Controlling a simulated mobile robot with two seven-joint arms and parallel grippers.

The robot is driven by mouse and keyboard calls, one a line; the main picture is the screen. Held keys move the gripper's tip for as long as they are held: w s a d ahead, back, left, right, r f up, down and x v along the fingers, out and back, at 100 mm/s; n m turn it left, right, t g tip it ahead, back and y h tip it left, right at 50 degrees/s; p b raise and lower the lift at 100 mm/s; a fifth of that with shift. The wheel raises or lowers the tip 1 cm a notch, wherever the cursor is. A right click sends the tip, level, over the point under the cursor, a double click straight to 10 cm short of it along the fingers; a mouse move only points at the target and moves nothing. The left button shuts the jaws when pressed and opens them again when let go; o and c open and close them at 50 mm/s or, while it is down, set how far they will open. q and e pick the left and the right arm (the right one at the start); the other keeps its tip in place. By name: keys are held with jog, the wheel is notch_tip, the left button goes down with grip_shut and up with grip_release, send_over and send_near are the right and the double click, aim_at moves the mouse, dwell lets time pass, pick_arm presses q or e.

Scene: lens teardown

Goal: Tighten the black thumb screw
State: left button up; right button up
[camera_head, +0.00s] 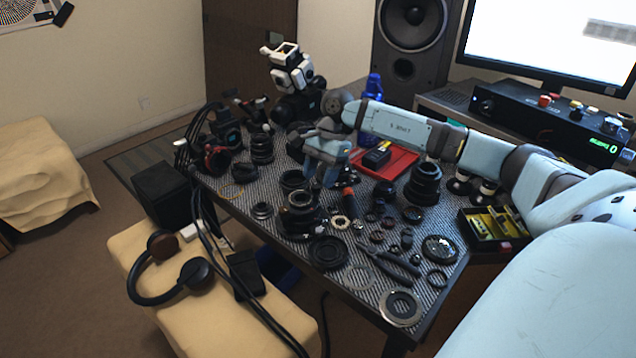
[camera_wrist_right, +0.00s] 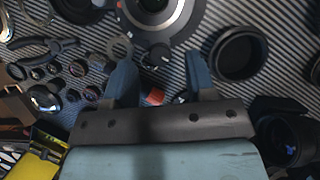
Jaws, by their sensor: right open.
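In the right wrist view, a small black knob, which looks like the black thumb screw (camera_wrist_right: 159,55), sits beside the silver-ringed lens part (camera_wrist_right: 185,18). My right gripper (camera_wrist_right: 160,80) is open, with its two blue fingers apart on either side of the knob's direction. I cannot tell the height gap, but nothing is seen clamped between the fingers. In the head view my right gripper (camera_head: 325,182) points down over the table, just above and right of the upright lens part (camera_head: 299,205). The screw is too small to make out there. My left gripper is not in view.
The striped table mat (camera_head: 240,200) is crowded with lenses, rings and small parts. An orange-handled tool (camera_head: 349,203) lies close to the right gripper. A red tray (camera_head: 397,160) lies behind, and a black parts box (camera_head: 488,243) stands at the right edge.

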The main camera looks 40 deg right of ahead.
jog(key=shift+x, duration=0.85)
jog(key=shift+c, duration=0.4)
grip_shut()
jog(key=m+t, duration=0.2)
jog(key=m, duration=0.2)
jog(key=shift+s+m, duration=0.1)
jog(key=shift+m, duration=0.3)
jog(key=shift+o, duration=0.4)
grip_release()
jog(key=p+v, duration=0.2)
jog(key=v, duration=1.2)
jog(key=shift+a, duration=0.1)
